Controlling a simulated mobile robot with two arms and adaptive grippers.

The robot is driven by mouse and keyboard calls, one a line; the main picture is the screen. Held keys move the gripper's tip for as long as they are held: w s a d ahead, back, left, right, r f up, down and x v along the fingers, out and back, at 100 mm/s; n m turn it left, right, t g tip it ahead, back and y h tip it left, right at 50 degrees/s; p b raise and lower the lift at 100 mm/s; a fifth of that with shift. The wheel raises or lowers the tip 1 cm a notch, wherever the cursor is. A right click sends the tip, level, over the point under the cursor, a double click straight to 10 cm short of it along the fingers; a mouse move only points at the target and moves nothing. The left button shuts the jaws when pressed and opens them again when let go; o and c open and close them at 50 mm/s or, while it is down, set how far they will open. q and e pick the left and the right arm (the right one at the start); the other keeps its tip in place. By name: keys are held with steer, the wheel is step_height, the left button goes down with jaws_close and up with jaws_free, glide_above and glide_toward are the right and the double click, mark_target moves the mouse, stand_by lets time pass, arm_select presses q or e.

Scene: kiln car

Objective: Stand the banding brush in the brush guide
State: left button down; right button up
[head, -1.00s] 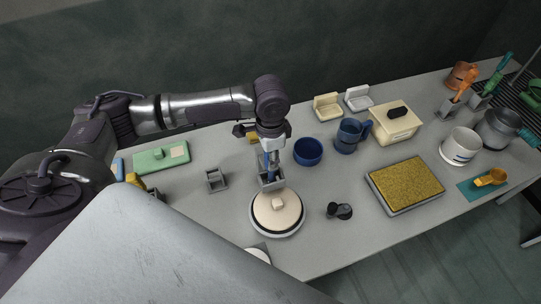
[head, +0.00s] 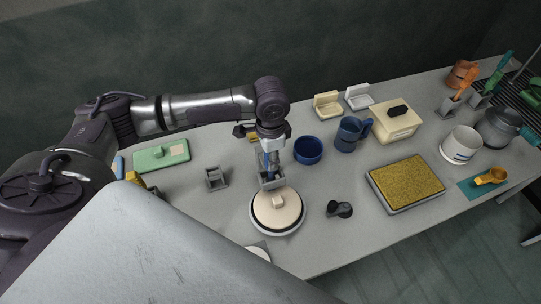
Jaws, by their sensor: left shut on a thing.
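My left gripper (head: 268,152) points down above the middle of the bench, shut on the blue banding brush (head: 269,170). The brush is roughly upright, and its upper part is hidden by the gripper. Its lower end is at a small grey holder (head: 269,184), which looks like the brush guide, just behind a round cream-topped wheel (head: 277,224). I cannot tell whether the brush end is inside the guide or just in front of or above it. A similar grey holder (head: 215,180) stands empty to the left. My right gripper is not in view.
A blue bowl (head: 308,150) stands close to the gripper's right, with a blue mug (head: 351,133) beyond. A dark small tool (head: 340,209) and a gold-surfaced tray (head: 406,183) are at right. Bare bench lies between the holders.

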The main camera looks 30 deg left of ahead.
arm_select(q)
steer(key=shift+f, duration=0.15)
steer(key=c, duration=0.8)
jaws_free()
steer(key=shift+o, duration=0.2)
steer(key=shift+r+p, duration=0.5)
steer(key=shift+r, duration=3.55)
steer(key=shift+r, duration=0.1)
step_height(320, 180, up, 12)
